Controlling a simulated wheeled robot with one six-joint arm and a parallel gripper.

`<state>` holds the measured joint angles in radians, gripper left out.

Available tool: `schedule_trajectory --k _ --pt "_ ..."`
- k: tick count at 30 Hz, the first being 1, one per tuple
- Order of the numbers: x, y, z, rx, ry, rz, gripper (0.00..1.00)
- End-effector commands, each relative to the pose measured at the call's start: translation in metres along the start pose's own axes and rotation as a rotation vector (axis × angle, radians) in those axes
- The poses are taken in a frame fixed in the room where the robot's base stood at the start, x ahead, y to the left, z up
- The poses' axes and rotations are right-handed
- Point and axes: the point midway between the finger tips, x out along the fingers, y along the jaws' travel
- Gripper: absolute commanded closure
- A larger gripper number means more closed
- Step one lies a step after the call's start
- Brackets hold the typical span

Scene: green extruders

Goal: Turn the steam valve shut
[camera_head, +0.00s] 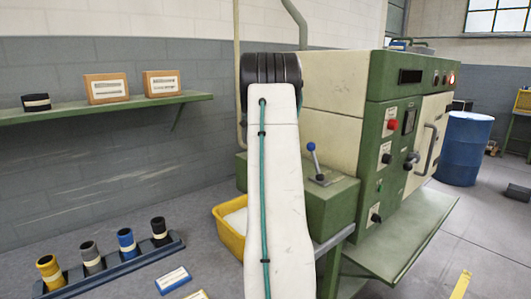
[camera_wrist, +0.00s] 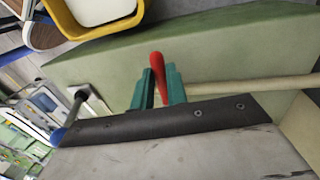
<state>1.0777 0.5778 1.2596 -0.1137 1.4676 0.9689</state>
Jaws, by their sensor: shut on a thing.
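The steam valve's red handle (camera_wrist: 157,62) stands up between the two green fingers of my gripper (camera_wrist: 160,82) in the wrist view. The fingers are closed on it. A cream pipe (camera_wrist: 250,87) runs to the right from beside the handle, along the green machine side (camera_wrist: 220,45). The valve body is hidden behind the dark edge of my gripper. In the head view my white arm covers the gripper, and the valve cannot be seen.
A lever with a blue knob (camera_head: 311,147) stands on the green machine box (camera_head: 335,205), close to my arm. A yellow bin (camera_head: 222,232) is beside the box. A wall shelf (camera_head: 100,110) and a rack of rolls (camera_head: 110,270) are at left.

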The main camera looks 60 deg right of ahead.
Motion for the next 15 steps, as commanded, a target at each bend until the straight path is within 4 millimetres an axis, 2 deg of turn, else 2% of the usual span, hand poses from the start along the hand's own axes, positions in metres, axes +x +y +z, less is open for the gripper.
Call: schedule_trajectory --k 3,4,6,15 --pt "-0.0014 0.0003 -0.0019 0.002 0.006 -0.003 1.00" --pt "-0.0015 0.0002 -0.0018 0.002 0.006 -0.003 0.82" --pt "-0.0014 0.0000 -0.0012 0.001 0.006 -0.003 0.63" --pt "-0.0024 -0.0013 0.0016 -0.003 0.005 -0.003 0.63"
